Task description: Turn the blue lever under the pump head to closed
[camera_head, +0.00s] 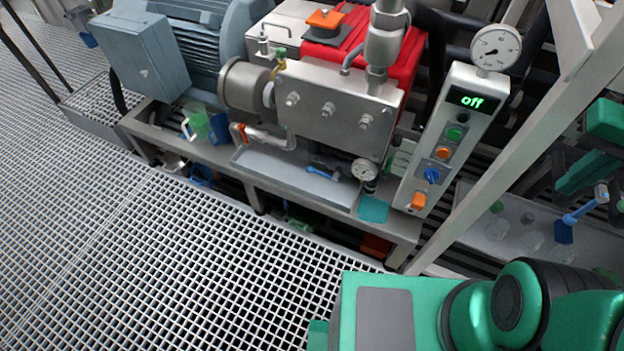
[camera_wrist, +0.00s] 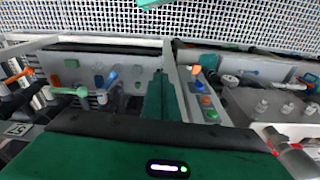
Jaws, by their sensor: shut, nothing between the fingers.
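The blue lever (camera_head: 322,173) is small and lies nearly flat, slightly slanted, beneath the steel pump head (camera_head: 330,108) in the head view, left of a small round gauge. Its valve body is in shadow, partly hidden under the head. My gripper (camera_wrist: 160,77) shows as dark green fingers in the middle of the wrist view, shut and empty. It is beside the control post, well away from the lever. In the head view, dark green parts at the right edge seem to be my gripper.
A control post (camera_head: 453,130) with an "off" display and several buttons stands right of the pump. A slanted grey beam (camera_head: 520,130) crosses between the post and my gripper. Another blue-handled valve (camera_head: 578,216) is at the right. The grating floor (camera_head: 150,250) at front left is clear.

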